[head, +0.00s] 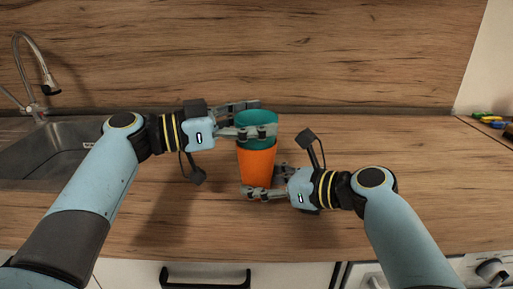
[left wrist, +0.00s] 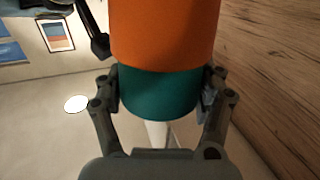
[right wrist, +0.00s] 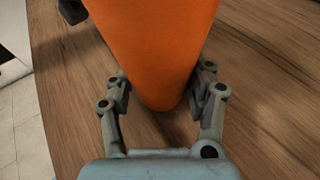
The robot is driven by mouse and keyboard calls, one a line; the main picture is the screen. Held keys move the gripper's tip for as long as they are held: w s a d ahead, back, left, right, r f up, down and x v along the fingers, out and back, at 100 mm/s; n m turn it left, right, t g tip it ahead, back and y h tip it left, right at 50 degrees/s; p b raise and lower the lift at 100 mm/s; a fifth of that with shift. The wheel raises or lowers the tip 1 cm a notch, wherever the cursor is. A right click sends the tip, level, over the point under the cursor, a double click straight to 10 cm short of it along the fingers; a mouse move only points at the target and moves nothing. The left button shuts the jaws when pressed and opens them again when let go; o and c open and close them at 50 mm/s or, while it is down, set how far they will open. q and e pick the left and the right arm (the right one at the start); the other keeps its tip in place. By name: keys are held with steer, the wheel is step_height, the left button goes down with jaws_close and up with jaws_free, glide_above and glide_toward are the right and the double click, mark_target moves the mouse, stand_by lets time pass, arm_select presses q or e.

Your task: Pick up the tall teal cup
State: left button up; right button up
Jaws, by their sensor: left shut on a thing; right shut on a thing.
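The teal cup (head: 257,117) is upright with its lower part hidden inside the orange cup (head: 257,163), so its full height does not show. My left gripper (head: 264,119) is shut on the teal cup's upper band, one finger on each side. The left wrist view shows the teal band (left wrist: 158,95) between the fingers, against the orange cup (left wrist: 165,35). My right gripper (head: 262,182) is shut on the lower part of the orange cup, which also fills the right wrist view (right wrist: 155,45). I cannot tell whether the orange cup touches the counter.
The wooden counter (head: 330,230) is clear around the cups. A sink (head: 60,150) with a curved tap (head: 35,75) is at the left. Small colourful items (head: 490,118) lie at the far right. The wooden splashback (head: 300,50) rises close behind the cups.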

mark_target(272, 166)
steer(key=shift+r, duration=0.1)
steer(key=shift+r+p, duration=0.45)
steer(key=shift+p, duration=0.1)
step_height(272, 166, up, 3)
steer(key=p, duration=0.2)
steer(key=shift+p, duration=0.3)
arm_select(q)
step_height(272, 166, up, 14)
arm_select(e)
steer(key=shift+f, duration=0.1)
steer(key=o, duration=1)
steer(key=shift+c, duration=0.2)
